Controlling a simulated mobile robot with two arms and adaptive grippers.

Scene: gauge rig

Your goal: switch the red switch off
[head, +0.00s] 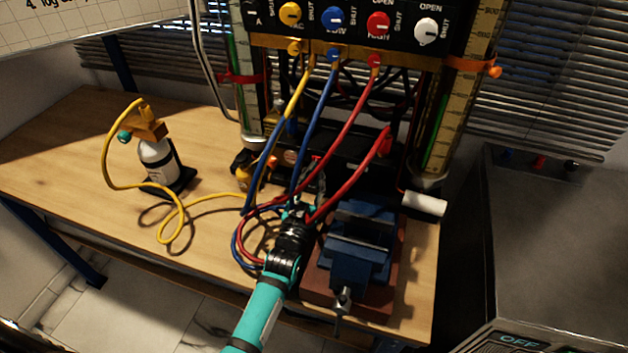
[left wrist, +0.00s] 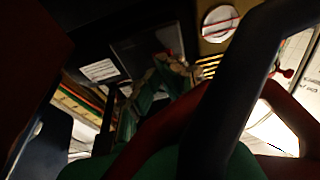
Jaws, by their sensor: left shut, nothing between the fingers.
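I cannot clearly pick out the red switch. A red part (head: 385,142) shows at the right end of the black unit (head: 345,150) in the head view, where a red hose meets it; I cannot tell whether it is the switch. My left gripper (head: 314,178) is shut and empty, reaching in among the hoses in front of the black unit. Its fingertips are partly hidden by hoses. My right gripper is not in view.
Yellow, blue, red and white knobs (head: 378,23) line the panel above. Blue and red hoses (head: 325,115) hang around my left arm. A blue vise (head: 362,240) stands right of it. A bottle (head: 158,160) with a yellow hose stands left. The bench's left part (head: 60,150) is clear.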

